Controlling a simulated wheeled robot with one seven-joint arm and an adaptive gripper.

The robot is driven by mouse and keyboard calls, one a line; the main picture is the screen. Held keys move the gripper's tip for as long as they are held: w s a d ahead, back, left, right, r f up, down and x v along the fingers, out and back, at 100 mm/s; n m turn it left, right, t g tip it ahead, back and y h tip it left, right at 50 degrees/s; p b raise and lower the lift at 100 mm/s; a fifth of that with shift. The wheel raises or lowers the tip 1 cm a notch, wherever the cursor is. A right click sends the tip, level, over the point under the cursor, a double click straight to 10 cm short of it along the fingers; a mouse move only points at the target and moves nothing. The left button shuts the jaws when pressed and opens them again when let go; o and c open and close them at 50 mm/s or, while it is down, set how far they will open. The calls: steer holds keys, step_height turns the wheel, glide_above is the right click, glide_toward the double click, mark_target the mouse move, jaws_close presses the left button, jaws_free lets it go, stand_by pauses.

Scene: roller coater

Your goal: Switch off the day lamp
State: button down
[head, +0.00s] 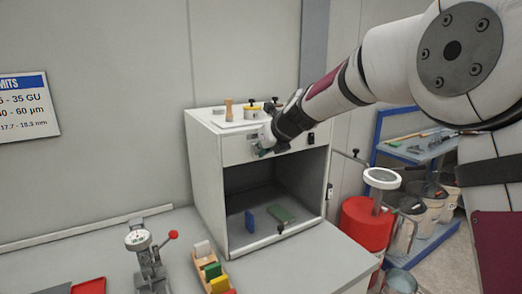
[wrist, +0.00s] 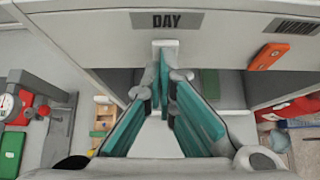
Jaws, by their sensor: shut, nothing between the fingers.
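A light-grey cabinet (head: 207,185) with an open front stands on the bench; its interior looks dim. In the wrist view, a DAY label (wrist: 166,20) is on its top front panel, with a small pale switch piece (wrist: 165,43) directly below it. My gripper (head: 262,147) is at the panel's left part. Its teal fingers also show in the wrist view (wrist: 165,68), shut and empty, with the tips just below the pale piece. I cannot tell whether they touch it. The fingers partly hide that area, and the lamp itself is not visible.
An orange switch (wrist: 265,56) sits right of the DAY switch, below a blurred label. A blue block (head: 249,221) and a green block (head: 281,213) lie inside the cabinet. A gauge stand (head: 145,255) and coloured blocks in a wooden rack (head: 203,276) stand left of it.

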steer(key=shift+s+r, duration=0.1)
steer(key=shift+r, duration=0.05)
steer(key=shift+r+p, duration=0.4)
steer(key=shift+r, duration=0.35)
